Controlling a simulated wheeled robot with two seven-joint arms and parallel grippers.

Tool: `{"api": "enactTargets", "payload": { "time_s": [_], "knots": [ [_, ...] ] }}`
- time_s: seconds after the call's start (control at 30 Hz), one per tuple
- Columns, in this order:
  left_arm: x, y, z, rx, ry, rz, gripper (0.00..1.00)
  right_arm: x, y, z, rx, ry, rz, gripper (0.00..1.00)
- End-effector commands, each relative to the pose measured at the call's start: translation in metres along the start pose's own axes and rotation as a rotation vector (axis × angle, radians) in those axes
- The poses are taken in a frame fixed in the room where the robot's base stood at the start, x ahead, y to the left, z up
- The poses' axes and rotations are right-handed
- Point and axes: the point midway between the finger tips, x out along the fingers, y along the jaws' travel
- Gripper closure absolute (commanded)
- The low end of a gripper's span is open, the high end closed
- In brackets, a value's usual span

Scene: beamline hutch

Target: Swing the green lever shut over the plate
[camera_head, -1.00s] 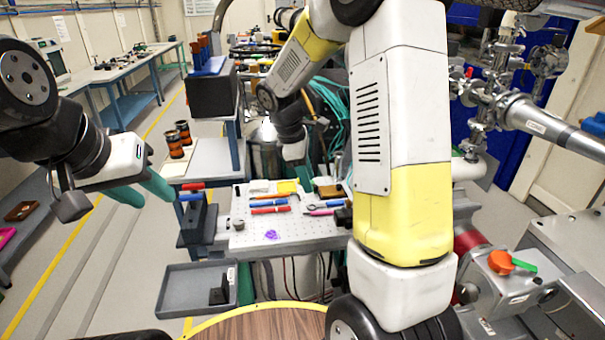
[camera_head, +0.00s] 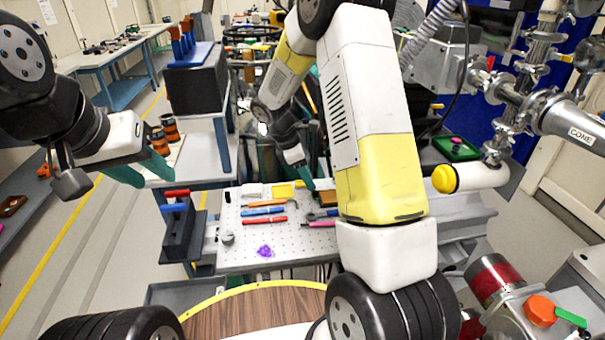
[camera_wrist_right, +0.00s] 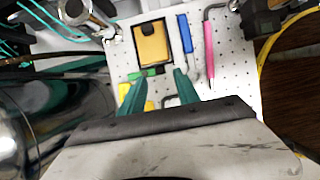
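A brown-yellow plate in a black frame (camera_wrist_right: 153,44) lies on the white perforated board. A short green bar, seemingly the green lever (camera_wrist_right: 150,71), lies along the frame's near edge in the right wrist view. My right gripper (camera_wrist_right: 161,82) is open, its two teal fingers apart just short of the bar; contact cannot be told. In the head view my right gripper (camera_head: 308,180) points down over the board beside the plate (camera_head: 327,197), which my arm partly hides.
Blue and red pens (camera_head: 264,219), a yellow block (camera_head: 283,190) and a purple piece (camera_head: 264,251) lie on the board (camera_head: 240,257). An orange knob with a green handle (camera_head: 571,317) is at lower right.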

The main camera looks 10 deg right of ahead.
Motion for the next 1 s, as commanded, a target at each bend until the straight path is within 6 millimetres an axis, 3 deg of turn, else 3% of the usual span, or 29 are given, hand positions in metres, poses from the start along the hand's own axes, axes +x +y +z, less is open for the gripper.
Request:
{"api": "enactTargets", "payload": {
  "time_s": [0.1,0.3,0.67,0.87,1.0],
  "knots": [
    [0.0,0.0,0.0,0.0,0.0,0.0,0.62,0.022,0.0,0.001,0.002,-0.001,-0.003,0.62],
    [0.0,0.0,0.0,0.0,0.0,0.0,0.62,0.045,0.0,0.0,0.001,0.0,-0.001,0.62],
    [0.0,0.0,0.0,0.0,-0.001,0.0,0.62,0.051,0.0,0.0,0.002,0.0,0.001,0.62],
    [0.0,0.0,0.0,0.0,-0.001,0.0,0.62,0.05,0.0,0.0,0.003,0.001,0.001,1.0],
    [0.0,0.0,0.0,0.0,-0.001,0.0,0.62,0.05,0.001,0.001,0.003,0.001,0.001,1.0]
  ]
}}
